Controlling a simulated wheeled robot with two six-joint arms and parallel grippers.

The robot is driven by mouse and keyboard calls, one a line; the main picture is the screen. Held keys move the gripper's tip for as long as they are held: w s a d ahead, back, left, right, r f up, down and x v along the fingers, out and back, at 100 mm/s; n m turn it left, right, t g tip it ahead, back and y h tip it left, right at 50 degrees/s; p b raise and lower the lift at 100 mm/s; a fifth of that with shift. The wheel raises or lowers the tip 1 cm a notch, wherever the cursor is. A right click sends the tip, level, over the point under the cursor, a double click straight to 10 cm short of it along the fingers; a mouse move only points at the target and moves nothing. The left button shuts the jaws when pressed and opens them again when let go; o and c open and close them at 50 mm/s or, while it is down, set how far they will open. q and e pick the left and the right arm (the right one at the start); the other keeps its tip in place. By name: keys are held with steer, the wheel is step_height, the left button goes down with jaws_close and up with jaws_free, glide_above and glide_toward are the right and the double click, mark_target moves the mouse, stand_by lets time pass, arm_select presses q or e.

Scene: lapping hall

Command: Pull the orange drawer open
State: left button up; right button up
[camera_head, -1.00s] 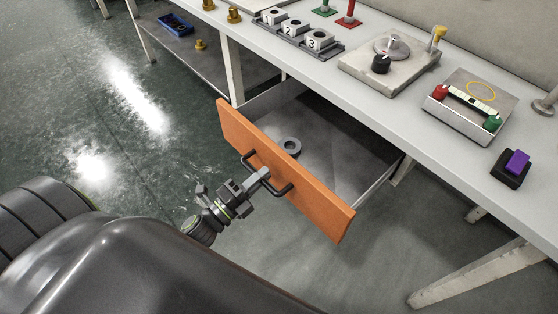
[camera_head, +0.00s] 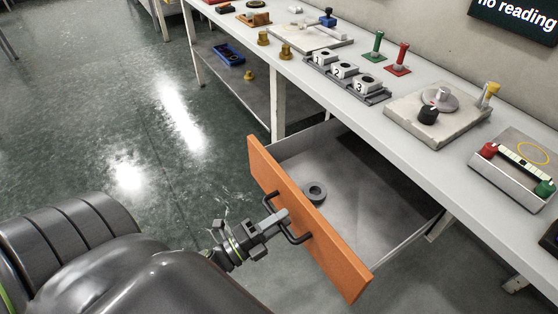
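The orange drawer (camera_head: 308,222) stands well out from under the workbench, its grey interior showing. A dark bar handle (camera_head: 299,239) is on its front panel. My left gripper (camera_head: 279,221) is at the middle of this handle, its fingers appearing closed around the bar; the exact contact is small in view. A grey ring (camera_head: 315,191) lies inside the drawer near the front panel. My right gripper is not in view.
A lower shelf holds a blue tray (camera_head: 229,54). Open green floor (camera_head: 130,120) lies left of the drawer.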

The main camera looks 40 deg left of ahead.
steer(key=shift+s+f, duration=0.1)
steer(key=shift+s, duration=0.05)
